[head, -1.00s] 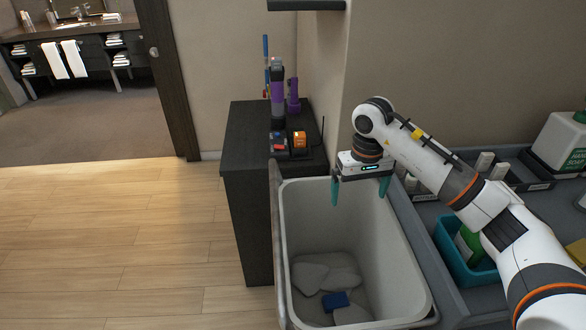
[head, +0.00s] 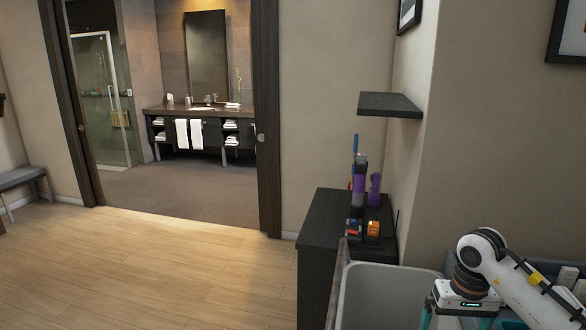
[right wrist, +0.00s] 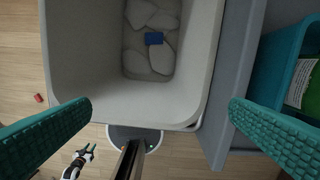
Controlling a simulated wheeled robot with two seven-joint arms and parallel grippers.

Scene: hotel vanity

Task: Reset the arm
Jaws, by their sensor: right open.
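My right gripper (head: 461,317) hangs over the grey bin (head: 385,280) at the lower right of the head view, its lower part cut off by the frame edge. In the right wrist view its teal fingers (right wrist: 160,106) are wide apart with nothing between them. The bin also shows there (right wrist: 95,100), with a blue block (right wrist: 154,38) lying on pale lumps (right wrist: 150,60) inside. What looks like my left gripper (right wrist: 80,158) shows small at the lower left of the right wrist view; its jaws are too small to read.
A black cabinet (head: 318,245) with purple and orange items stands left of the bin, under a dark wall shelf (head: 390,104). A teal container (right wrist: 285,70) is right of the bin. A small red object (right wrist: 39,98) lies on the floor. The wooden floor (head: 190,270) at left is clear.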

